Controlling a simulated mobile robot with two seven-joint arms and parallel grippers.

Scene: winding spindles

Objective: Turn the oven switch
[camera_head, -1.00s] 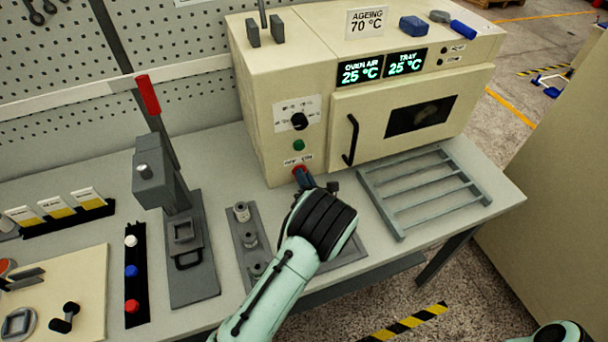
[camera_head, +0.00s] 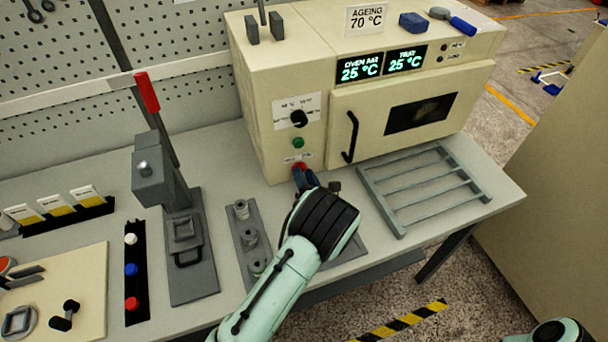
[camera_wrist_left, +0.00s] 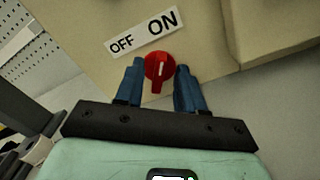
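The oven (camera_head: 275,145) is a cream box at the back of the bench, with its door shut. Its red switch (camera_wrist_left: 158,67) sits low on the front panel, below a label (camera_wrist_left: 143,32) reading OFF and ON; the switch also shows in the head view (camera_head: 299,167). My right gripper is out of view.
The oven displays (camera_head: 382,66) both read 25 °C. A black dial (camera_head: 299,119) and a green button (camera_head: 298,143) are above the switch. A grey rack (camera_head: 425,190) lies right of my arm. A spindle holder (camera_head: 248,237) and a lever press (camera_head: 190,245) stand left.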

